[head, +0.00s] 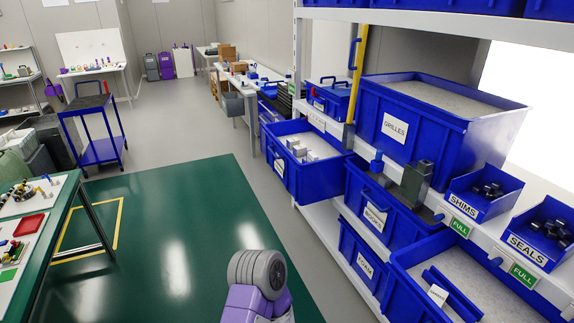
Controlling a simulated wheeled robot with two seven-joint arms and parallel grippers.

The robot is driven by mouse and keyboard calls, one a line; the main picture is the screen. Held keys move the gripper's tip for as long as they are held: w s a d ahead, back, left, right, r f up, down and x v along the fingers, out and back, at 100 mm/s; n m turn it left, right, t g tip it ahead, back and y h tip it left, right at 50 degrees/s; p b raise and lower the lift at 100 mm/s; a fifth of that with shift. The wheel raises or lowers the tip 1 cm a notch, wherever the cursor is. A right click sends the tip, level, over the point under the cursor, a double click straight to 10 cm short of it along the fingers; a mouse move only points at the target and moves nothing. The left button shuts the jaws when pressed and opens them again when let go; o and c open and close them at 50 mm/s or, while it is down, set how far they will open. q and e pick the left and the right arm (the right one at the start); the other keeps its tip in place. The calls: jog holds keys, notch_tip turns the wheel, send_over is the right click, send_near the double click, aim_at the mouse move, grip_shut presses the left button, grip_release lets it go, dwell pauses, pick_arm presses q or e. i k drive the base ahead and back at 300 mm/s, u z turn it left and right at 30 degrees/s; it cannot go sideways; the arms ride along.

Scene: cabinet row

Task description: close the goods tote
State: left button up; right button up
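No tote in view carries a readable "goods" label. A blue tote (318,182) at the shelf's left end sticks out past the shelf front over the aisle. It has an open top, white boxes (300,150) inside and a small white label (279,166) too small to read. Neither of my grippers is in view. A purple and grey part of my own arm shows at the bottom middle, well apart from this tote.
A large GRILLES tote (430,112) stands on the shelf, with a blue tote (360,192) below it. SHIMS (480,208) and SEALS (528,250) bins sit at right. A blue cart (100,150) and a worktable (62,190) stand left. The green floor (180,220) between is clear.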

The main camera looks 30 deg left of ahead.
aim_at(324, 178)
jog(key=u, duration=1)
jog(key=i, duration=1.5)
jog(key=u, duration=0.25)
jog(key=i, duration=1.15)
jog(key=z, duration=0.5)
